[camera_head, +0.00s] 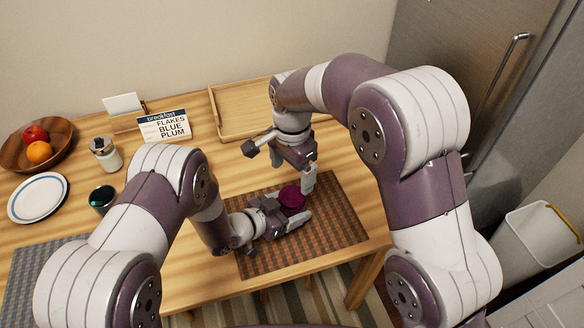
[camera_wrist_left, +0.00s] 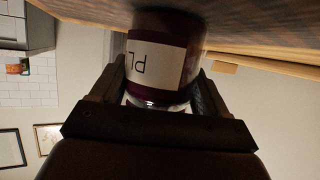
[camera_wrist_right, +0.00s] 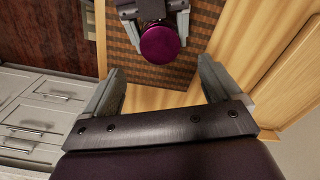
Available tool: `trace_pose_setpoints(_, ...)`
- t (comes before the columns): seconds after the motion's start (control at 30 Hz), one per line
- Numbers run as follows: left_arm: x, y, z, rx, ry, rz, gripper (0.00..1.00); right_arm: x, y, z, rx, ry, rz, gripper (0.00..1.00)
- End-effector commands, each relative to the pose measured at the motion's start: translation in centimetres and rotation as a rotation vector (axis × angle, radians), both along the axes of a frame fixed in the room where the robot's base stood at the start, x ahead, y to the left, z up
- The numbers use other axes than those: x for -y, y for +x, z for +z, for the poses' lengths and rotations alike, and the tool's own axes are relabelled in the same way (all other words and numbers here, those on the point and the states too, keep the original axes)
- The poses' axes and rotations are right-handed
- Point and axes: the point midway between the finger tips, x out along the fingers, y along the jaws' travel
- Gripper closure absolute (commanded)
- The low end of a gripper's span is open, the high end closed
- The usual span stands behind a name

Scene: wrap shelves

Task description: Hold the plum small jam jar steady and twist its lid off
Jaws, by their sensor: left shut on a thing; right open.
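The plum jam jar (camera_head: 291,199) stands on the brown checked mat (camera_head: 335,236). Its dark magenta lid (camera_wrist_right: 160,44) is on top in the right wrist view. My left gripper (camera_head: 296,212) is shut around the jar's body from the side. In the left wrist view the jar (camera_wrist_left: 158,62) sits between the two fingers, with a white label reading "PL". My right gripper (camera_head: 292,178) is above and just behind the jar in the head view. In the right wrist view its fingers (camera_wrist_right: 160,85) are wide apart and empty, with the lid beyond them.
A breakfast sign (camera_head: 165,126) reads flakes, blue, plum. A wooden tray (camera_head: 240,112) lies at the back. A fruit bowl (camera_head: 38,146), a plate (camera_head: 38,198), a small lidded jar (camera_head: 105,155) and a dark cup (camera_head: 102,198) stand at the left. The mat's right part is clear.

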Motion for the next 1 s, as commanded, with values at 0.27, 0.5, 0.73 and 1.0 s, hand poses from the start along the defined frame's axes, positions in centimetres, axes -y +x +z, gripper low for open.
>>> trace_pose_setpoints(0.27, 0.0, 0.0, 0.0, 0.0, 0.0, 0.0, 1.0, 0.0, -0.1, -4.8, -0.004, -0.003, -0.021, 0.09)
trace_pose_setpoints(0.5, 0.0, 0.0, 0.0, 0.001, -0.001, 0.0, 1.0, 0.0, 0.0, -7.6, -0.001, -0.001, -0.02, 0.09)
trace_pose_setpoints(0.73, 0.0, 0.0, 0.0, 0.001, -0.001, 0.0, 1.0, 0.0, 0.0, -7.9, -0.001, -0.001, -0.019, 0.09)
trace_pose_setpoints(1.0, 0.0, 0.0, 0.0, 0.001, -0.001, 0.0, 1.0, 0.0, 0.0, -7.9, -0.001, -0.001, -0.019, 0.67)
